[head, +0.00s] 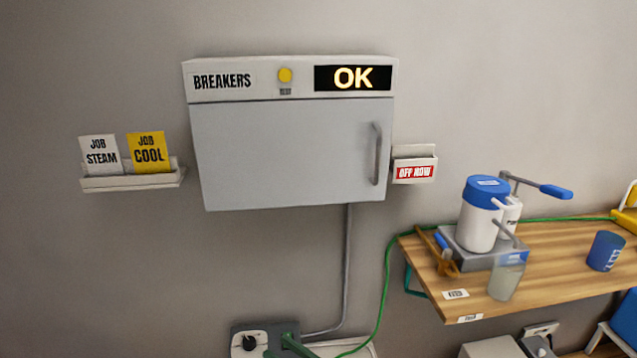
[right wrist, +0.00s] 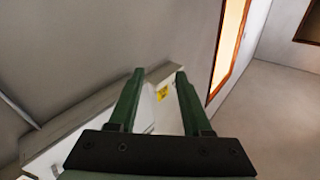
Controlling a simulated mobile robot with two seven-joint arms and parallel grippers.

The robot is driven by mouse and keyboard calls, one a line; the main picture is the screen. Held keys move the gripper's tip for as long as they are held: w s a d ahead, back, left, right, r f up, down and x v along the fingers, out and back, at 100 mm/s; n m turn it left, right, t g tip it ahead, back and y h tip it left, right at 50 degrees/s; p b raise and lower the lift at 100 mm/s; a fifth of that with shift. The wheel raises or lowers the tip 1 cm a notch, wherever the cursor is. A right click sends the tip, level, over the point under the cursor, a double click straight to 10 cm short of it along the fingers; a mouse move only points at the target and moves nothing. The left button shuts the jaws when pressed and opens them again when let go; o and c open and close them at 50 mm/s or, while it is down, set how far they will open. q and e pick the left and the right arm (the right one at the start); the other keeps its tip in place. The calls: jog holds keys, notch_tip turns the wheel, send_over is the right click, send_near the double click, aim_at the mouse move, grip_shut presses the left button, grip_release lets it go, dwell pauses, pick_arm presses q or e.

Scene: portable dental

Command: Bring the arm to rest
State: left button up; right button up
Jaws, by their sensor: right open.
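My right gripper (right wrist: 159,76) shows in the right wrist view, its two dark green fingers apart with nothing held between them. A pale surface with a small yellow label lies beyond the fingertips. In the head view dark green finger parts of my right gripper (head: 284,347) show at the bottom edge, in front of a socket box (head: 247,341); most of that arm is out of frame. My left gripper is not in view.
A closed breaker cabinet (head: 285,150) reading OK hangs on the wall, between a card holder (head: 130,182) and a small OFF NOW holder (head: 415,163). At right a wooden shelf (head: 540,270) bears a blue-lidded canister (head: 480,215), a glass and a blue cup (head: 605,251). A green cable crosses below.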

jog(key=s+d+f+m+t+h+p, duration=0.1)
jog(key=s+d+f+m+t+h, duration=0.15)
jog(key=s+d+f+h, duration=0.35)
jog(key=s+d+f+m+t+h+p, duration=0.1)
jog(key=d+f+m+h, duration=0.2)
jog(key=d, duration=0.4)
jog(key=s+d+f+g+h, duration=0.2)
jog(key=s+d, duration=0.3)
jog(key=s, duration=0.2)
jog(key=s+d+f+m+g+h+p, duration=0.1)
jog(key=s+d+f+g+h, duration=0.1)
jog(key=s+d, duration=0.3)
jog(key=s+f+g, duration=0.1)
jog(key=s, duration=0.2)
jog(key=shift+s+h+p, duration=0.2)
jog(key=shift+h+p, duration=0.1)
